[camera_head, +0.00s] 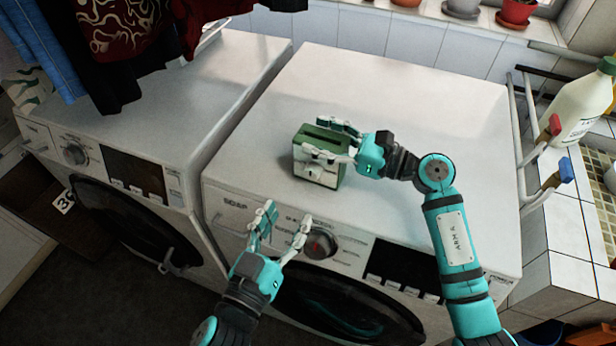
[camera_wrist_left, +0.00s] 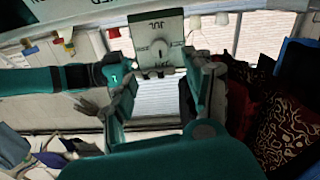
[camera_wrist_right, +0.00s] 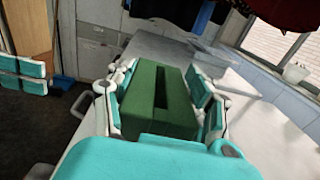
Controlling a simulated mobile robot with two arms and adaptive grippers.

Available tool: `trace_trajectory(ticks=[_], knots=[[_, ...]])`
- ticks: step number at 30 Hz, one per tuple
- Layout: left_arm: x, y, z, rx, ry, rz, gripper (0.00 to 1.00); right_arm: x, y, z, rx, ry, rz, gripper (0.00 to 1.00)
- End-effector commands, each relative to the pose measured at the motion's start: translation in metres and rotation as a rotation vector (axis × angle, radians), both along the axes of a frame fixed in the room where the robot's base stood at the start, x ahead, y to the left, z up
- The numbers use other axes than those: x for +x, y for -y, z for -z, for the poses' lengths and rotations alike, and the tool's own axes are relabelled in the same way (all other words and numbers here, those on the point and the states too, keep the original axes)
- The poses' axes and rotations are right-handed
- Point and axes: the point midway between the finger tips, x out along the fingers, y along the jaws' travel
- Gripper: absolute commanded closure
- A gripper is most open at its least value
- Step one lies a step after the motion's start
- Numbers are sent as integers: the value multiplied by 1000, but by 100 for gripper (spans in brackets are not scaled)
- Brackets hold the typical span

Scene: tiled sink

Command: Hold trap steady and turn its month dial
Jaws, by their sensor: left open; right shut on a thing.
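The trap (camera_head: 318,174) is a small green box with a pale front face, standing on the right-hand white washing machine near its front edge. In the left wrist view its front (camera_wrist_left: 158,45) shows a round dial with month lettering; "JUL" is readable. My right gripper (camera_head: 316,137) is shut on the trap, with fingers on both sides. The right wrist view shows the green top (camera_wrist_right: 162,98) with a dark slot between the fingers. My left gripper (camera_head: 287,214) is open and empty, in front of the machine's edge, below and apart from the trap. Its fingers also flank empty space in the left wrist view (camera_wrist_left: 158,78).
The machine's top (camera_head: 400,100) is clear around the trap. A second washing machine (camera_head: 190,95) stands at left, with dark clothes (camera_head: 125,40) hanging above. A white bottle (camera_head: 582,108) and a rack with red and blue ends stand at right. Potted plants line the sill.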

Motion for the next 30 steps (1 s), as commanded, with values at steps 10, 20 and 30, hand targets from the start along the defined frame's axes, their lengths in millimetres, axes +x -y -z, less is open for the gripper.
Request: trace_trajectory(ticks=[10,20,30], knots=[[57,20,-1,4,5,1,47,0,0,0,0,0,0,84],[93,33,0,3,1,1,47,0,0,0,0,0,0,84],[97,35,0,3,-1,0,47,0,0,0,0,0,0,84]])
